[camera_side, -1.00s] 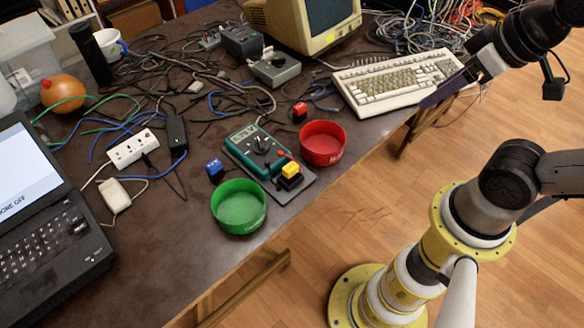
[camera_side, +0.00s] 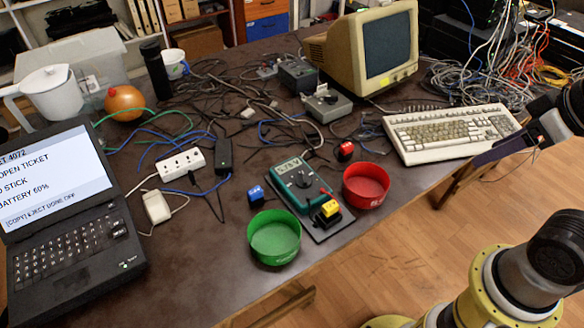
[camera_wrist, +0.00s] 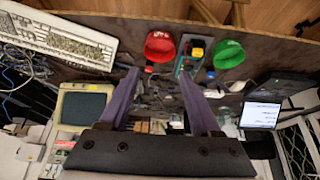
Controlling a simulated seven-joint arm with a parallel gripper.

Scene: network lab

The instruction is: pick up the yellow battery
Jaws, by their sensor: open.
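The yellow battery (camera_side: 330,208) sits in a black holder at the front of the green multimeter (camera_side: 301,184), whose display is lit. The battery also shows in the wrist view (camera_wrist: 197,45), small and far off, near the top. My gripper (camera_wrist: 159,72) is open, with two purple fingers spread and nothing between them. In the side view my gripper (camera_side: 506,145) is at the right, by the keyboard's near right end, well away from the battery. One finger mostly shows there; the other is hard to make out.
A red bowl (camera_side: 366,186) stands right of the battery, a green bowl (camera_side: 274,238) left of it. A blue block (camera_side: 256,195) and a red block (camera_side: 344,151) flank the meter. A keyboard (camera_side: 450,132), monitor (camera_side: 365,48), laptop (camera_side: 65,200) and tangled cables (camera_side: 225,95) crowd the table.

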